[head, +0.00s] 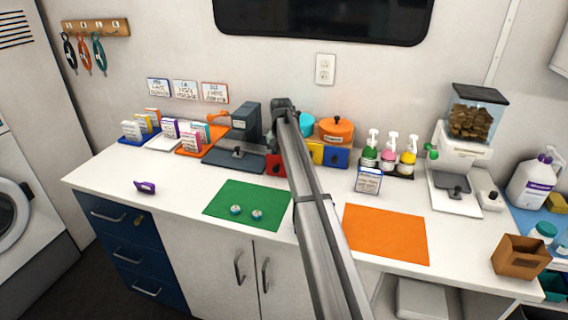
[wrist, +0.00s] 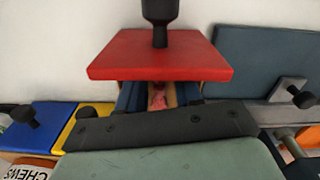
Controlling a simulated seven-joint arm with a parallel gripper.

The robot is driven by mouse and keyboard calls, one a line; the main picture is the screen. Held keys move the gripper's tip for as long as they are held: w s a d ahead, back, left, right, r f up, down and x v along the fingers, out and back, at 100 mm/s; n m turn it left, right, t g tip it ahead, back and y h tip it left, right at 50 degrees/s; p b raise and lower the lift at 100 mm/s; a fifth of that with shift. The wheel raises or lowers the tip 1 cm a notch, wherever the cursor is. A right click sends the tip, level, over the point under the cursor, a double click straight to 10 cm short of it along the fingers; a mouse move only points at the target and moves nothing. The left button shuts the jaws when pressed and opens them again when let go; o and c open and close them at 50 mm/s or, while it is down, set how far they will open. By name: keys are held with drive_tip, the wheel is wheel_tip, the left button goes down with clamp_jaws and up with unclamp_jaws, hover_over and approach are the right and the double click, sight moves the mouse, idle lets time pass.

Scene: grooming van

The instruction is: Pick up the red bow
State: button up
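The red drawer front (wrist: 160,58) with a black knob fills the upper middle of the wrist view. The drawer stands pulled out. In the gap behind its front lies a small pinkish-red thing (wrist: 158,98), which looks like the red bow, mostly hidden by my gripper. My gripper (wrist: 160,92) is over this gap, with a dark blue finger on each side of the red thing. The fingers look apart, with pale brown strips showing between them and the red thing. In the head view the red drawer front (head: 276,166) shows left of my arm, which hides the fingertips.
Yellow (head: 316,152) and blue (head: 335,157) drawer fronts sit right of my arm, with an orange jar (head: 337,131) above. A dark grey device (head: 238,146) stands close on the left. A green mat (head: 240,195) with two small round things and an orange mat (head: 385,233) lie in front.

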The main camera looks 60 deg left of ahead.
drive_tip(key=shift+f, duration=0.4)
drive_tip(key=shift+c, duration=0.4)
clamp_jaws()
drive_tip(key=shift+r, duration=0.1)
